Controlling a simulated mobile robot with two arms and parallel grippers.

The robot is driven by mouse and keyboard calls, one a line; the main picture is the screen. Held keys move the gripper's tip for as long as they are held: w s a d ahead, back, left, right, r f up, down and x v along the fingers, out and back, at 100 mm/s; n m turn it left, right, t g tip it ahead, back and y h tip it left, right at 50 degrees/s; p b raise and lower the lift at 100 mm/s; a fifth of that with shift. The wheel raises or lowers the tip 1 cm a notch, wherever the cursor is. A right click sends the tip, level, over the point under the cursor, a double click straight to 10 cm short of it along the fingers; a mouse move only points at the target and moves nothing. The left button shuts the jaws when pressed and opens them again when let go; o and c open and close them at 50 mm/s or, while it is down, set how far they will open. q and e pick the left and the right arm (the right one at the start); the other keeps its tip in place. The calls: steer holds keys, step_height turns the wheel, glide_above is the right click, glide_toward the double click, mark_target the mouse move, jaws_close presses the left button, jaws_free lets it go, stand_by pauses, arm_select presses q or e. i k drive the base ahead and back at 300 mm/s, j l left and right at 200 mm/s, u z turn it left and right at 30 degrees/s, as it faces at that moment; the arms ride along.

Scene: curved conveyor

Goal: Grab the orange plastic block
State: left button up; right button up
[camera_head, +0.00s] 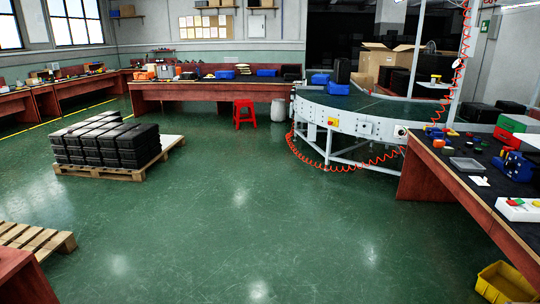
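A small orange object (142,75) lies near the left end of the long bench (205,88) against the back wall. It is far off and too small for me to tell whether it is the orange plastic block. Neither of my grippers shows in the head view.
Open green floor (240,200) fills the middle. A pallet of black cases (110,145) is at left, with an empty pallet (35,240) nearer. A red stool (244,113) stands by the back bench. The curved conveyor (350,122) and a cluttered workbench (465,190) are at right.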

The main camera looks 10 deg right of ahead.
mark_target(437, 143)
steer(key=i+z, duration=0.25)
steer(key=i, duration=0.3)
steer(key=i+z, duration=0.3)
steer(key=i, duration=0.2)
steer(key=i+j+z, duration=0.1)
steer(key=i+z, duration=0.15)
steer(key=i, duration=0.3)
steer(key=i+j+z, duration=0.3)
steer(key=i, duration=0.2)
steer(key=i+l+z, duration=0.25)
steer(key=i+l, duration=0.2)
steer(key=i, duration=0.3)
steer(key=i+l+z, duration=0.15)
steer(key=i, duration=0.2)
steer(key=i+l, duration=0.2)
steer(key=i+l+z, duration=0.1)
steer(key=l, duration=0.3)
steer(key=i+z, duration=0.15)
steer(key=z, duration=0.2)
steer(key=i+j+z, duration=0.1)
steer(key=z, duration=0.25)
steer(key=i+j+z, duration=0.1)
steer(key=z, duration=0.25)
